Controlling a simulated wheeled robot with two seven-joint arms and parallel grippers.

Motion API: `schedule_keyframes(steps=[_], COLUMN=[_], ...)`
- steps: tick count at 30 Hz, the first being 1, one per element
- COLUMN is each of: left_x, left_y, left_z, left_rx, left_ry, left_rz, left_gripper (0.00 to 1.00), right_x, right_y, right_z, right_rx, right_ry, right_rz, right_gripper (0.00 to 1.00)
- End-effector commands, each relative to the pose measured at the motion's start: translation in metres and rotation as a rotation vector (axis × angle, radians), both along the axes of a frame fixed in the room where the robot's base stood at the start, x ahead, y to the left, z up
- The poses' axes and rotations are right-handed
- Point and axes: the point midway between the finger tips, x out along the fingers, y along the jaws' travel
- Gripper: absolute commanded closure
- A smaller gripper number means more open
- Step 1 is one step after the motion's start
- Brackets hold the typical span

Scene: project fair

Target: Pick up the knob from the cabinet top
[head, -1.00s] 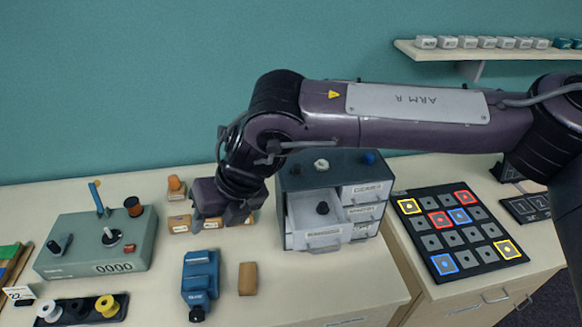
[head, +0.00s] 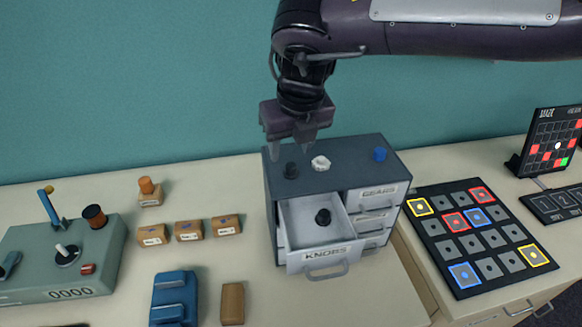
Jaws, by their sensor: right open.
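The grey cabinet (head: 281,197) stands in the middle of the head view. On its top are a black knob (head: 291,171) at the left, a white lobed piece (head: 320,163) in the middle and a small blue piece (head: 380,154) at the right. My right gripper (head: 290,150) is open and empty, pointing down just above the black knob; I cannot tell the exact gap. The drawer labelled KNOBS (head: 324,255) is pulled out, with another black knob (head: 323,216) inside. My left gripper is not in view.
Small labelled boxes (head: 189,230) and a brown block (head: 232,303) lie left of the cabinet, near a blue object (head: 174,298) and a green control box (head: 62,262). A black panel of coloured squares (head: 480,235) lies to the right.

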Motion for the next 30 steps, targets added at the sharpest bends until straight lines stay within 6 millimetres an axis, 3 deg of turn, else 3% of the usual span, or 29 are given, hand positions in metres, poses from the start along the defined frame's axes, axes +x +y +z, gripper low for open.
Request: schedule_keyframes(steps=[3,6,14,18,28,30], left_x=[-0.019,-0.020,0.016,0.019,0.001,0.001], left_y=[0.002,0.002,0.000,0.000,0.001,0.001], left_z=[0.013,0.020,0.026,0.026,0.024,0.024], left_rx=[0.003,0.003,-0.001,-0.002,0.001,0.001], left_ry=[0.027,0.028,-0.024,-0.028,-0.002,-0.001], left_rz=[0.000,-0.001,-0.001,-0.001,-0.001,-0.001], left_gripper=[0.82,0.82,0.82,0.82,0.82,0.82], right_x=[0.000,0.003,0.007,0.007,0.007,0.007], right_y=[-0.003,-0.003,-0.001,-0.001,-0.001,-0.001], right_z=[-0.014,-0.031,-0.048,-0.048,-0.048,-0.048], right_rx=[-0.002,-0.001,0.000,0.000,0.000,-0.001], right_ry=[0.006,0.005,0.001,0.001,0.001,0.002], right_rz=[0.000,-0.001,-0.002,-0.002,-0.001,-0.001], right_gripper=[0.52,0.52,0.52,0.54,0.97,0.99])
